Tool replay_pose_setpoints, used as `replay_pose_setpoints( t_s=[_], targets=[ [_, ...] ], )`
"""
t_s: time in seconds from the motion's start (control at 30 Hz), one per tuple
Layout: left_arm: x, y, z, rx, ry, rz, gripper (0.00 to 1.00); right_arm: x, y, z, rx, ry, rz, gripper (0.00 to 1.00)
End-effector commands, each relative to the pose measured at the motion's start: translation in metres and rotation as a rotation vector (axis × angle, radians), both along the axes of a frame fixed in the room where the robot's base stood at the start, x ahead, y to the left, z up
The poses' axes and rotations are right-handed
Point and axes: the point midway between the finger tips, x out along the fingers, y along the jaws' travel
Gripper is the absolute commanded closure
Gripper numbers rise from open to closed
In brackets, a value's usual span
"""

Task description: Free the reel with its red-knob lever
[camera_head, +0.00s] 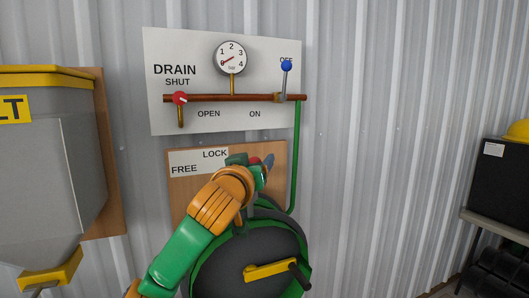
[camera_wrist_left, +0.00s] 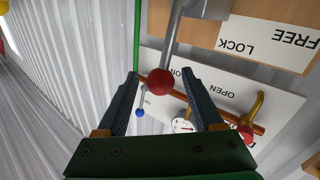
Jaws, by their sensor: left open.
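The reel (camera_head: 215,272), dark with a green rim, hangs on the wall below a wooden board. Its lever has a red knob (camera_head: 254,160), partly hidden behind my gripper, beside the word LOCK. In the left wrist view the red knob (camera_wrist_left: 160,84) sits on a grey lever rod (camera_wrist_left: 174,40). My left gripper (camera_head: 262,168) is open, with its dark fingers (camera_wrist_left: 160,73) on either side of the knob. I see gaps between knob and fingers in the wrist view. My right gripper is not in view.
A LOCK/FREE label (camera_head: 187,169) is on the wooden board (camera_head: 180,195). Above is a white drain panel (camera_head: 225,120) with a gauge, a red-knob handle (camera_head: 180,98) and a blue-knob lever (camera_head: 286,68). A grey bin (camera_head: 35,150) stands left. A yellow crank (camera_head: 268,270) crosses the reel.

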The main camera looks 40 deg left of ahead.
Motion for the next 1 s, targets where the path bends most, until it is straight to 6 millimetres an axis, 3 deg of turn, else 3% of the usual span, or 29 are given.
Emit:
replay_pose_setpoints(
  t_s=[0.03, 0.17, 0.4, 0.43, 0.67, 0.7, 1.0],
  targets=[
    [0.008, 0.005, 0.004, -0.001, 0.004, 0.002, 0.31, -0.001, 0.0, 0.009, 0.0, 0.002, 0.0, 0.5],
    [0.021, 0.012, 0.002, -0.001, 0.003, 0.001, 0.31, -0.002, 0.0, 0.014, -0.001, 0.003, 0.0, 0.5],
    [0.025, 0.013, -0.001, 0.0, 0.001, 0.0, 0.31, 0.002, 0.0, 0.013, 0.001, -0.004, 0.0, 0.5],
    [0.025, 0.013, -0.001, 0.0, 0.001, 0.0, 0.34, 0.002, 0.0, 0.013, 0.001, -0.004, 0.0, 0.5],
    [0.024, 0.013, 0.0, 0.001, 0.0, -0.001, 0.96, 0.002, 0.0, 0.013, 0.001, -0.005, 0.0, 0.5],
    [0.024, 0.013, 0.0, 0.001, 0.0, -0.001, 1.0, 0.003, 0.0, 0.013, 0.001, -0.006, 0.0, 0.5],
    [0.024, 0.013, 0.0, 0.001, 0.0, 0.0, 1.0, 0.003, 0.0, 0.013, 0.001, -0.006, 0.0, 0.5]
  ],
)
